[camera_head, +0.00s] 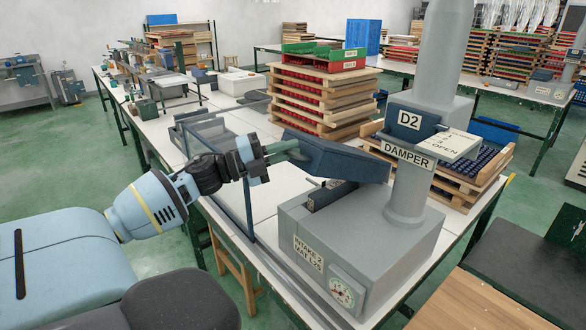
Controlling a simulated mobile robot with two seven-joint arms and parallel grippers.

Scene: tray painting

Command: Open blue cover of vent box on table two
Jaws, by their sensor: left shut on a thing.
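The grey vent box (375,248) stands on the near part of the white table (262,192). Its blue cover (338,157) is lifted and tilted above the box top. Below it a dark opening (330,194) shows at the top left of the box. My left gripper (266,157) comes in from the left and is shut on the greenish handle (288,151) at the cover's left edge. The handle is partly hidden by the fingers. My right gripper is not in view.
A grey pipe (409,180) rises from the box, with a DAMPER label (407,154) and a side plate marked OPEN (449,144). Stacked wooden trays (320,105) stand behind. A glass-sided frame (217,150) stands behind my left forearm.

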